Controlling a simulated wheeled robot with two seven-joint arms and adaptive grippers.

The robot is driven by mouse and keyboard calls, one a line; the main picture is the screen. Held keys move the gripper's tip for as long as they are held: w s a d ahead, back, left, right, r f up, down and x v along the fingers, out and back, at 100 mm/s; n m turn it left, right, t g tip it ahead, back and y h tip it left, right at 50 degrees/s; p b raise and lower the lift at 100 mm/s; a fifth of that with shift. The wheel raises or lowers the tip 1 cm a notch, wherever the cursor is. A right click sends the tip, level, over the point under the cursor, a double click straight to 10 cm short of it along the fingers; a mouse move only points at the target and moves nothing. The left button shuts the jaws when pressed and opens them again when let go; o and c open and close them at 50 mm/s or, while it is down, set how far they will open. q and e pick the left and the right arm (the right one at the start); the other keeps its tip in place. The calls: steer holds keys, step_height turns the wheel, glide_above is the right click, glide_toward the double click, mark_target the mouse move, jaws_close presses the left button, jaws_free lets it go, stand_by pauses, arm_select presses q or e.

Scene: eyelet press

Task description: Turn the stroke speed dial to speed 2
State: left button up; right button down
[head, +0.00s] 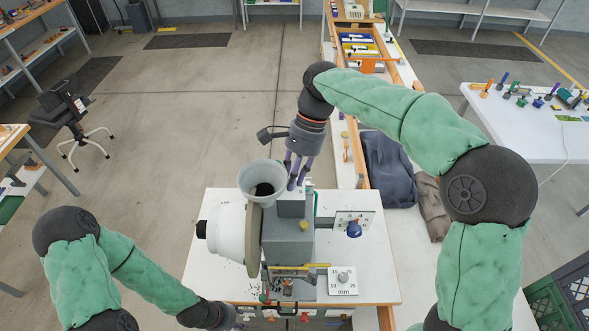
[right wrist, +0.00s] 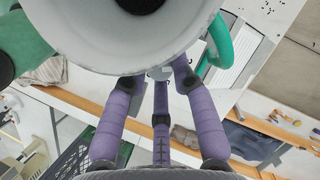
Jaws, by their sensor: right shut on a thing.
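The eyelet press (head: 287,240) stands on a white table, with a grey hopper (head: 262,180) on top. A plate with marks and a blue knob (head: 354,229) is on its right; a pale dial marked in mm (head: 343,279) is at the front. I cannot tell which is the stroke speed dial. My right gripper (head: 297,180) is over the press top, just right of the hopper. In the right wrist view its purple fingers (right wrist: 160,78) close on a small grey piece (right wrist: 160,73), mostly hidden below the hopper rim. My left gripper (head: 228,318) is low at the front edge, its fingers unclear.
A white drum (head: 226,234) sticks out left of the press. A green handle (right wrist: 222,42) is close to the right fingers. Dark cloth (head: 388,168) lies right of the table.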

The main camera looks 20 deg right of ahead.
steer(key=n+p, duration=0.2)
steer(key=n+g+h+p, duration=0.1)
steer(key=shift+w+a+r+n, duration=0.15)
steer(key=shift+r+n, duration=0.15)
steer(key=shift+n, duration=0.1)
steer(key=shift+w+a+f+n+g+h+p, duration=0.15)
steer(key=shift+n+h+p, duration=0.2)
steer(key=shift+n+p, duration=0.5)
steer(key=shift+s+d+r+n+g+h+p, duration=0.15)
steer(key=shift+n+h+p, duration=0.25)
steer(key=shift+n, duration=0.75)
steer(key=shift+w+a+f, duration=0.1)
steer(key=shift+f, duration=0.05)
steer(key=c, duration=1.3)
jaws_free()
steer(key=shift+a, duration=0.1)
